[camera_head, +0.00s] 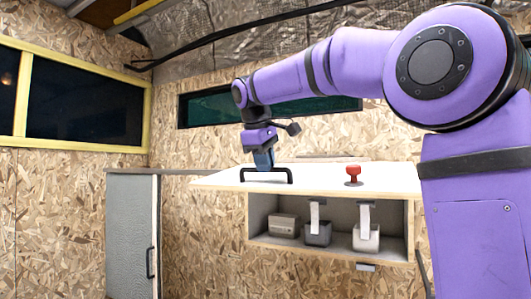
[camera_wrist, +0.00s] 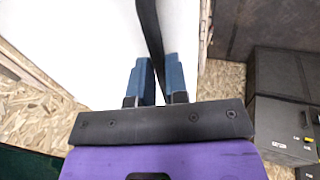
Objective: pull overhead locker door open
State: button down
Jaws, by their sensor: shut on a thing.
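The overhead locker door (camera_head: 325,177) is a white panel standing swung up, nearly level, above the open locker (camera_head: 333,247). A black bar handle (camera_head: 267,173) is at its left front part. My gripper (camera_head: 264,165) reaches down to the handle from above and is shut on it. In the wrist view, the two blue fingers of my gripper (camera_wrist: 158,70) are on either side of the dark handle bar (camera_wrist: 150,30), with the white door (camera_wrist: 100,35) behind. The exact finger contact is partly hidden.
A red knob (camera_head: 353,173) stands up from the door panel. Inside the locker are a grey box (camera_head: 284,225), a dark container (camera_head: 317,235) and a white container (camera_head: 366,238). A tall grey cabinet door (camera_head: 130,240) with a black handle is at the left.

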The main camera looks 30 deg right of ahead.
jog(key=shift+f+h, duration=0.4)
jog(key=shift+f, duration=0.6)
jog(key=c, duration=1.1)
grip_release()
jog(key=v, duration=1.1)
jog(key=shift+s+f, duration=0.1)
jog(key=shift+s, duration=0.05)
jog(key=shift+d, duration=0.1)
